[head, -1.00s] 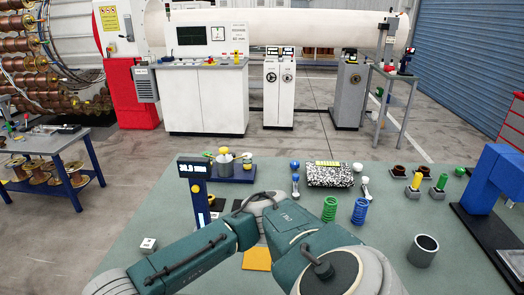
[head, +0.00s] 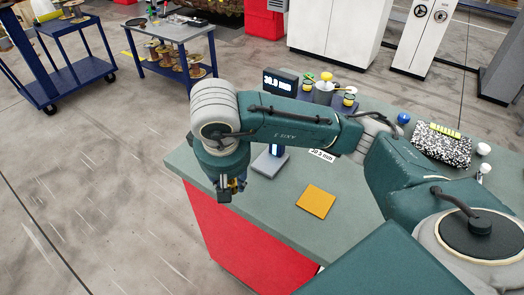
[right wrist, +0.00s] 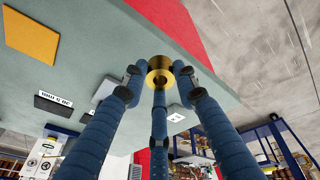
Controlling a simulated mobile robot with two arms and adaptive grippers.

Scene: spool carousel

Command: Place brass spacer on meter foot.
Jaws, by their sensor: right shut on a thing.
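My right gripper (head: 230,190) hangs over the left edge area of the green bench in the head view. In the right wrist view its blue fingers (right wrist: 160,75) are shut around the brass spacer (right wrist: 160,62), a gold ring with a hole. The spacer shows only as a small brass patch in the head view (head: 239,184). The meter's light grey foot (head: 270,163) stands on the bench to the right of the gripper, apart from the spacer. My forearm hides part of the meter between its foot and its lit display (head: 281,81). My left gripper is out of view.
An orange pad (head: 316,202) lies on the bench right of the gripper. The bench's front left is mostly clear.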

